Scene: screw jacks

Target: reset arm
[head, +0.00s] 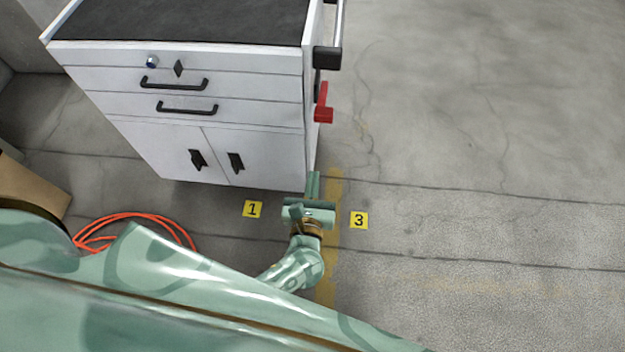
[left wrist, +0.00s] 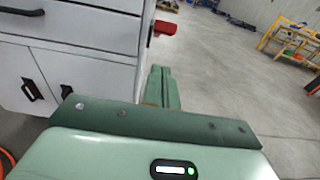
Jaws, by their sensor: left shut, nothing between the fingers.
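My left gripper (head: 313,186) is shut and empty, its fingers together, in front of the lower right corner of a white cabinet in the head view. In the left wrist view the closed fingers of the left gripper (left wrist: 161,88) point forward past the cabinet's right edge. The white cabinet (head: 215,140) has a dark top, drawers with black handles and two lower doors, all closed. It also fills the left of the left wrist view (left wrist: 90,70). My right gripper is not in either view.
A red lever (head: 324,105) and a rail (head: 338,25) stick out from the cabinet's right side. Yellow markers 1 (head: 252,209) and 3 (head: 359,220) lie on the floor. An orange cable (head: 120,216) is coiled at left.

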